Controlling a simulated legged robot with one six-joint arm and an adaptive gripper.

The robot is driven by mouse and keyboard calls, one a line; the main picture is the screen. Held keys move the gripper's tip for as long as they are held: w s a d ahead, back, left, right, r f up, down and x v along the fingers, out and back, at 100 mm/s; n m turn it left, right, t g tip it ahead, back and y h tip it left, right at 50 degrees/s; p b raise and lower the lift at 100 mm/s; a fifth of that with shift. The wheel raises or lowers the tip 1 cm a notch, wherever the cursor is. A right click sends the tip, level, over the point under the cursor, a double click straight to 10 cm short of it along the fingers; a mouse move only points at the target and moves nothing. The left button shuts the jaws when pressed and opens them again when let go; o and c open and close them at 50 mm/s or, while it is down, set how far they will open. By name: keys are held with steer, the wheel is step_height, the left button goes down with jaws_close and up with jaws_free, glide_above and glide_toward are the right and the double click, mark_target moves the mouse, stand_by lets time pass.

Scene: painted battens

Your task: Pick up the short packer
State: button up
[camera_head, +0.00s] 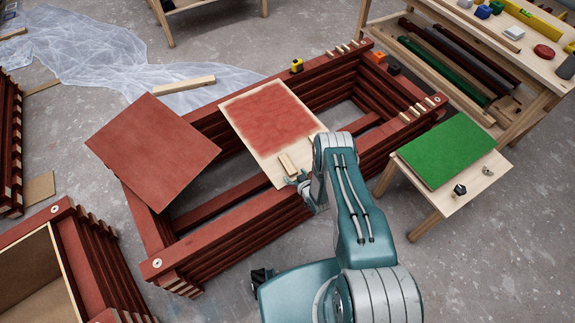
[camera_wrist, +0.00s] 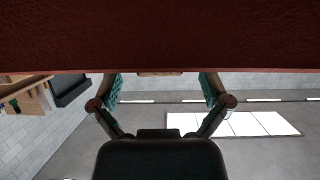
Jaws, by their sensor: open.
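A small pale wooden block, which looks like the short packer (camera_head: 287,163), lies near the front corner of the red-painted panel (camera_head: 268,118). My gripper (camera_head: 299,180) is at that corner, close beside the block. In the wrist view the two fingers of my gripper (camera_wrist: 160,90) stand wide apart with nothing clamped between them. A thin strip of pale wood, perhaps the packer (camera_wrist: 160,74), shows between the fingertips under a dark red surface. Whether the fingers touch the block cannot be told, and the arm hides part of that corner.
The panel rests across a stack of red battens (camera_head: 225,240). A second red board (camera_head: 155,150) lies to the left. A green board (camera_head: 447,148) is on a small table at right. Small wooden pieces (camera_head: 416,108) stand along the stack's right rail. A wooden bench (camera_head: 480,30) stands behind.

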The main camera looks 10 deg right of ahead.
steer(key=c, duration=1)
steer(key=shift+c, duration=0.2)
